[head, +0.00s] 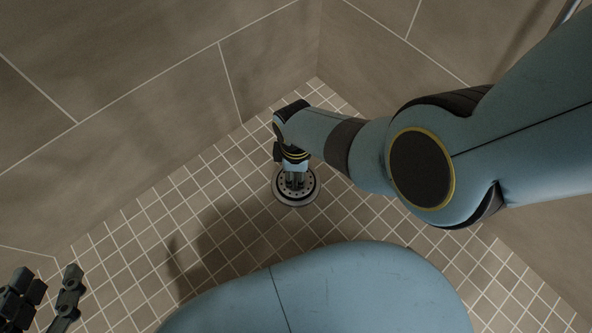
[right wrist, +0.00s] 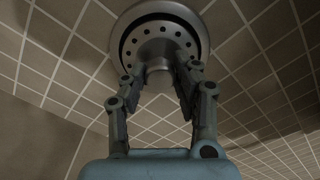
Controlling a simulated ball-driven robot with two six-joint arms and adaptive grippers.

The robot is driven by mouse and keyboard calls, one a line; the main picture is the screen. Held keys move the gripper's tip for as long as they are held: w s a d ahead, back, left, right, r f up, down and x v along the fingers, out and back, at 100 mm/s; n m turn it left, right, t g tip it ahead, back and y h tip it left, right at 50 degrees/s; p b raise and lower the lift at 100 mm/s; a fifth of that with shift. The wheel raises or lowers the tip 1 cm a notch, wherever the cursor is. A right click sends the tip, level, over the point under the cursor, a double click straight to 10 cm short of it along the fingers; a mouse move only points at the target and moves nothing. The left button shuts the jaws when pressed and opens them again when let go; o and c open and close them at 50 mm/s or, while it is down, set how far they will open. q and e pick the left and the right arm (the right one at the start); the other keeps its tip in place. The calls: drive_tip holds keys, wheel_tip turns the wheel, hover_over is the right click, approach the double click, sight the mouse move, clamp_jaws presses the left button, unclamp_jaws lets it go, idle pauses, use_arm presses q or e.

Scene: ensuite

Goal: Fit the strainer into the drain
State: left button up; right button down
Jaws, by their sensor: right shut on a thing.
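The strainer (head: 283,187) is a dark grey disc with a ring of small holes. It also shows in the right wrist view (right wrist: 131,42), with a thick central knob. My right gripper (head: 295,181) comes down from above with its fingers shut on the knob, and both fingers also show in the right wrist view (right wrist: 160,76). The drain (head: 317,193) shows as a paler grey rim around the strainer, low at the tiled floor. I cannot tell whether the strainer is seated in it or just above. My left gripper (head: 46,287) is open and empty at the lower left.
The shower floor (head: 225,225) has small square tiles and is clear around the drain. Large-tiled walls (head: 150,70) meet in a corner behind it. A metal rail (head: 570,10) shows at the top right.

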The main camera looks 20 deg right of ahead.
drive_tip(key=shift+f, duration=0.25)
drive_tip(key=c, duration=0.9)
unclamp_jaws()
